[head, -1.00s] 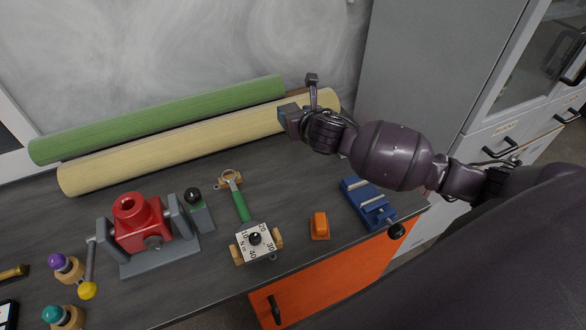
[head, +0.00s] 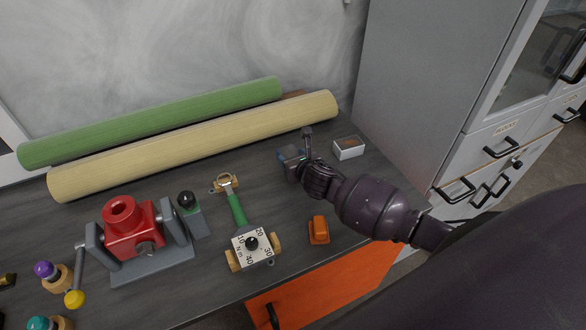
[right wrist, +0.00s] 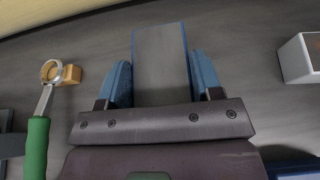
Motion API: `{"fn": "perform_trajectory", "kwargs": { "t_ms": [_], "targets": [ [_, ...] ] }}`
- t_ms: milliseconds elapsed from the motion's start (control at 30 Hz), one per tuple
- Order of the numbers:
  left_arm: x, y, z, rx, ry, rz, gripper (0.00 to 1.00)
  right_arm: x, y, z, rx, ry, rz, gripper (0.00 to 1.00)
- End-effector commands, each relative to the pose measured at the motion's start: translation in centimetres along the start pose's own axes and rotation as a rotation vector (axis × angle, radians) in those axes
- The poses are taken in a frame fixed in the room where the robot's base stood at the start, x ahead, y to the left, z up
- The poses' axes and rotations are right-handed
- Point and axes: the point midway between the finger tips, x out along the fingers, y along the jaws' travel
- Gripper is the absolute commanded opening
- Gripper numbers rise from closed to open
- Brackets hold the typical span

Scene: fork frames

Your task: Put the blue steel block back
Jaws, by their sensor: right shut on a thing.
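My right gripper (head: 293,160) is low over the back right part of the workbench, in front of the right end of the rolls. In the right wrist view its two blue fingers (right wrist: 161,84) are shut on the blue steel block (right wrist: 160,55), which shows a grey face with thin blue edges. The block points away from the palm. I cannot tell whether it touches the bench. A small white box (head: 349,153) with a brown inside stands just right of the gripper; it also shows in the right wrist view (right wrist: 296,60). My left gripper is out of view.
Green (head: 150,125) and cream (head: 190,145) rolls lie along the back. A red vise-like fixture (head: 130,228), a green-handled wrench (head: 237,208) with a dial plate (head: 250,246) and an orange block (head: 318,230) stand in front. Grey cabinets (head: 430,90) rise at the right.

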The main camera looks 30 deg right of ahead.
Motion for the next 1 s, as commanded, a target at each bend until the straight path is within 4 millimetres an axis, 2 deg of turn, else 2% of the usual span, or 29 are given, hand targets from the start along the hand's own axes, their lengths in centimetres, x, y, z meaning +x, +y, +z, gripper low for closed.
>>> {"fn": "perform_trajectory", "kwargs": {
  "t_ms": [233, 667, 700, 867, 1000],
  "targets": [
    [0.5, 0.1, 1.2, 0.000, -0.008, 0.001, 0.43, 1.3, 0.1, -3.2, 0.002, 0.003, 0.001, 0.17],
    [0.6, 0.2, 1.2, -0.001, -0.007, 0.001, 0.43, 1.5, 0.1, -3.5, 0.000, -0.001, 0.001, 0.17],
    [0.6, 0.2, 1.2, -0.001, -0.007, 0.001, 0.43, 1.4, 0.0, -3.7, 0.000, 0.002, 0.000, 0.62],
    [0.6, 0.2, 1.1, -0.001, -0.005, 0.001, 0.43, 1.4, 0.0, -3.6, 0.001, 0.002, 0.000, 0.85],
    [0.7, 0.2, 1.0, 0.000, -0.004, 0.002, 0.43, 1.4, 0.0, -3.6, 0.001, 0.002, 0.000, 0.85]
  ]
}}
